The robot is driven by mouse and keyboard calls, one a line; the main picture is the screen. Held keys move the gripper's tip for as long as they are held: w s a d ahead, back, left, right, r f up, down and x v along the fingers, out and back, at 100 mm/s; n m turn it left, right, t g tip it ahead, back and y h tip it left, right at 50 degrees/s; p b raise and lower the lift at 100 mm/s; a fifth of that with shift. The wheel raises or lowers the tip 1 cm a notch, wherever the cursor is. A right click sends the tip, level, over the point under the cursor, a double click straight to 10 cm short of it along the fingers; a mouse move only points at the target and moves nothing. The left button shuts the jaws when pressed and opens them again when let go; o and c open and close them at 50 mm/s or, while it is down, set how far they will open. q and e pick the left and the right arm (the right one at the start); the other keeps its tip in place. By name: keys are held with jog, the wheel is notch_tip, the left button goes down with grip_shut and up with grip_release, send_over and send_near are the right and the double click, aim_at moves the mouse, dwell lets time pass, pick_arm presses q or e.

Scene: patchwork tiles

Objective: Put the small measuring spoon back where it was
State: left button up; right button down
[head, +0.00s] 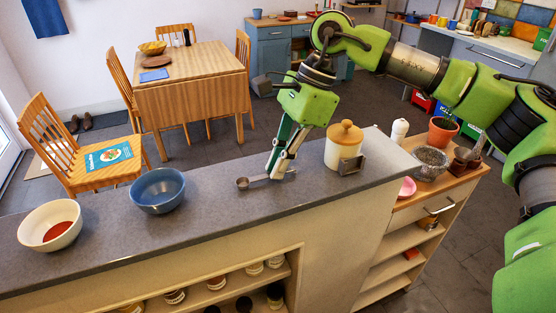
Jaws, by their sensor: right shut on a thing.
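The small measuring spoon (243,183) is a small metal spoon at the middle of the grey counter. Its round bowl points left and its handle runs right under the fingers. My right gripper (279,174) points down and is shut on the spoon's handle. The spoon is at or just above the counter top; I cannot tell whether it touches. My left gripper is out of view.
A white canister (344,151) with a wooden lid stands right of the gripper, with a small grey metal piece (352,165) in front. A blue bowl (158,192) and a cream bowl (48,226) holding red contents stand left. The counter (215,215) is clear between.

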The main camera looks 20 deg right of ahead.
jog(key=shift+f, duration=0.2)
jog(key=shift+f+b, duration=0.2)
jog(key=shift+b, duration=0.1)
jog(key=c, duration=2.1)
grip_release()
jog(key=shift+r, duration=0.1)
jog(key=shift+c, duration=0.2)
jog(key=shift+r, duration=0.1)
jog(key=shift+r+p, duration=0.25)
jog(key=shift+p, duration=0.15)
jog(key=b+v, duration=0.1)
jog(key=v, duration=1)
jog(key=shift+r, duration=0.35)
jog(key=shift+d, duration=0.1)
